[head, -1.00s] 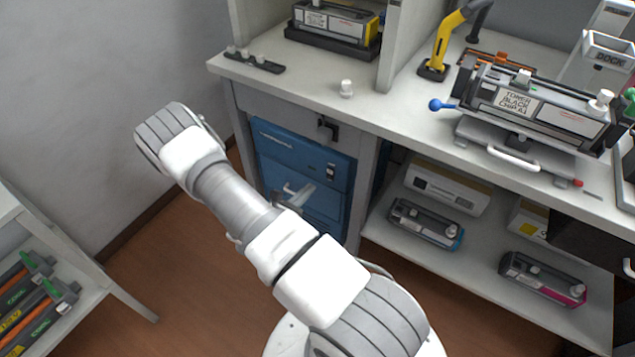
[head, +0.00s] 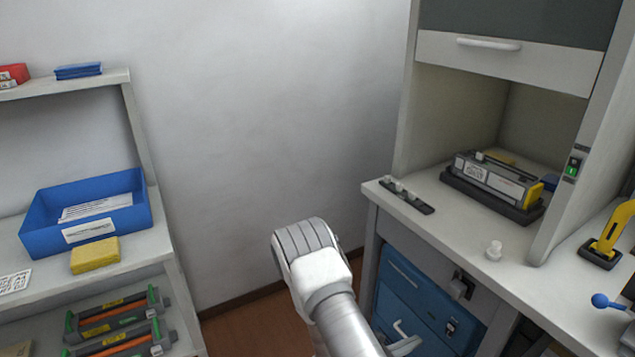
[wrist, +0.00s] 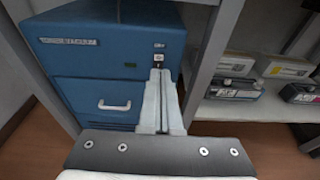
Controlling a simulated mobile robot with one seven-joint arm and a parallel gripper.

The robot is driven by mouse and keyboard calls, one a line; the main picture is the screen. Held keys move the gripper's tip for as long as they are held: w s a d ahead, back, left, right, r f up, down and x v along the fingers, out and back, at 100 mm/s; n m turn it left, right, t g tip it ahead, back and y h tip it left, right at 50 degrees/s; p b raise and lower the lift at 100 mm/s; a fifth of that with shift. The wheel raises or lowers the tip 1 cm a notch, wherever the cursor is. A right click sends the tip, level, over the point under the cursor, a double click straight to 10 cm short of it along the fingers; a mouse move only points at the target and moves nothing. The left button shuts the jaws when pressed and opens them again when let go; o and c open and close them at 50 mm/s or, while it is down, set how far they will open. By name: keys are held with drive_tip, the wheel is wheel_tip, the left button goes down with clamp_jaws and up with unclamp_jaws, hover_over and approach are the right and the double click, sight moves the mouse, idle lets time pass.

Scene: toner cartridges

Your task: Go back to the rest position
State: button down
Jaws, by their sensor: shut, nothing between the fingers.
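My gripper (wrist: 160,78) shows in the wrist view with its two pale fingers together and nothing between them. I cannot tell whether the fingertips touch the cabinet. In the head view my arm's grey and white links rise from the bottom, and the blue cabinet (head: 405,285) stands to their right under the bench. The gripper is mostly hidden there.
Shelves on the left hold a blue bin (head: 90,215) and more cartridges (head: 120,325). Open floor (head: 260,330) lies between.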

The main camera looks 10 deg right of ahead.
drive_tip(key=s+a+r+m+g+y, duration=0.1)
drive_tip(key=s+r+m+g+y, duration=0.2)
drive_tip(key=r+m, duration=0.55)
drive_tip(key=s+r+m+g+y, duration=0.1)
drive_tip(key=s+r+m+g, duration=0.35)
drive_tip(key=r, duration=0.75)
drive_tip(key=s+a+r+m+t+y, duration=0.4)
drive_tip(key=s+a+r+m+y, duration=0.1)
drive_tip(key=a+r, duration=0.25)
drive_tip(key=s+a+r+m+t+y, duration=0.4)
drive_tip(key=a+r+y, duration=0.25)
drive_tip(key=r, duration=0.25)
wheel_tip(320, 180, up, 16)
drive_tip(key=p, duration=1.6)
drive_tip(key=shift+s+a+r+h, duration=0.2)
drive_tip(key=shift+s+a+h, duration=0.05)
drive_tip(key=shift+a+h, duration=0.15)
